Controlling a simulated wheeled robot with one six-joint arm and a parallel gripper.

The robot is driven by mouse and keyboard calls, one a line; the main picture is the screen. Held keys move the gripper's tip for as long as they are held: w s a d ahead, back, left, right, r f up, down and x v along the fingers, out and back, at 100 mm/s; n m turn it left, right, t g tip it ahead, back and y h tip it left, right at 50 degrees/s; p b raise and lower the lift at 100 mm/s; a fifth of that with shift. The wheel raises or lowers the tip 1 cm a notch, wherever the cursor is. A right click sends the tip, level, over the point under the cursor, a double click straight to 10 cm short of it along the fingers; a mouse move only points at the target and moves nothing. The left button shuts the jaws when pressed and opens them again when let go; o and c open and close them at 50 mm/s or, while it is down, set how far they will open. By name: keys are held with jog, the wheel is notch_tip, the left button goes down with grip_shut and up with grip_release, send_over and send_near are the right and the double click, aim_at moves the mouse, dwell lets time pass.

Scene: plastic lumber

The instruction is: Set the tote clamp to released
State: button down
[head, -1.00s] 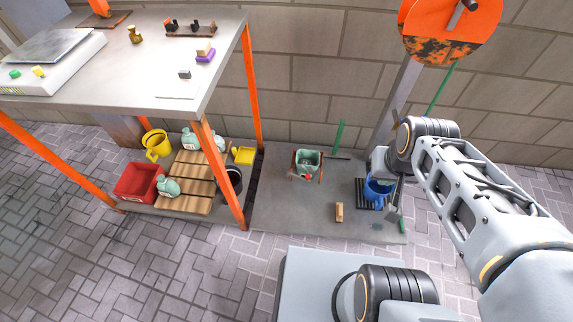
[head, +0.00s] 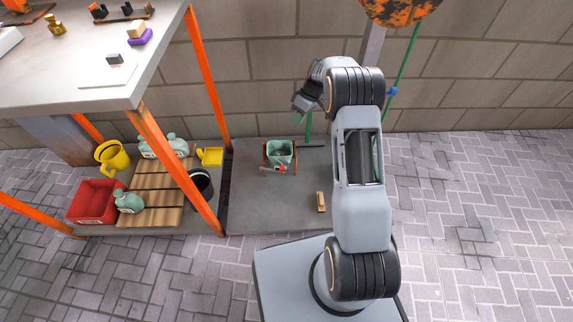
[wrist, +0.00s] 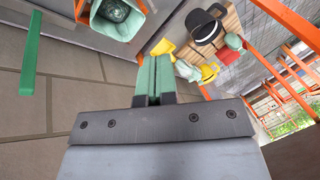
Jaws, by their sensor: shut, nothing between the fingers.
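The tote (head: 281,150) is pale green and sits on the grey floor slab between brown-orange side pieces of its clamp (head: 265,157). A small red part (head: 281,169) shows at its front; I cannot tell the clamp's setting from it. In the wrist view the tote (wrist: 118,14) is at the upper left, with an orange clamp side (wrist: 79,9) beside it. My gripper (wrist: 153,72) has its green-tipped fingers together and empty, apart from the tote.
The workbench leg (head: 205,80), black bucket (head: 201,184) and wooden pallet (head: 157,195) are at left. Bare slab lies in front of the tote.

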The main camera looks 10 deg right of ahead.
notch_tip(320, 180, down, 17)
jog(key=w+d+n+y+b, duration=0.2)
jog(key=n, duration=0.1)
jog(key=b+x, duration=0.3)
jog(key=x, duration=0.7)
jog(key=shift+s+a+g, duration=0.15)
jog(key=shift+a+g, duration=0.05)
jog(key=shift+g, duration=0.1)
